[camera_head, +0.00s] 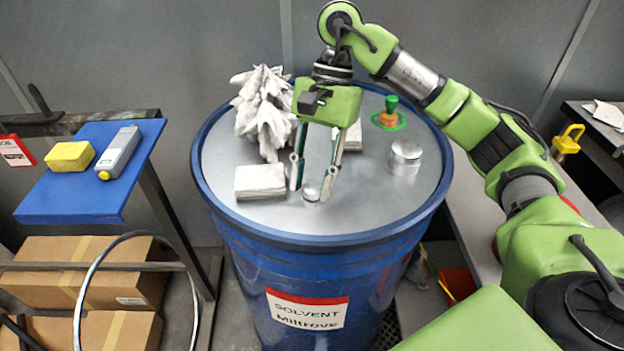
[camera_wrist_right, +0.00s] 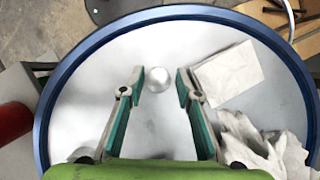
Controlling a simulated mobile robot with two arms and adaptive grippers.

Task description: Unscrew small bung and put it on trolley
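The small bung (camera_head: 311,191) is a small round metallic cap on the grey lid of the blue drum (camera_head: 300,240), towards the front. In the right wrist view the small bung (camera_wrist_right: 157,80) shows as a pale disc between my fingertips. My right gripper (camera_head: 310,188) points down over it, open, with one finger on each side. The wrist view shows gaps between the fingers and the bung. Whether the tips touch the lid is unclear. A blue-topped stand (camera_head: 75,198), possibly the trolley, is at the left. My left gripper is not in view.

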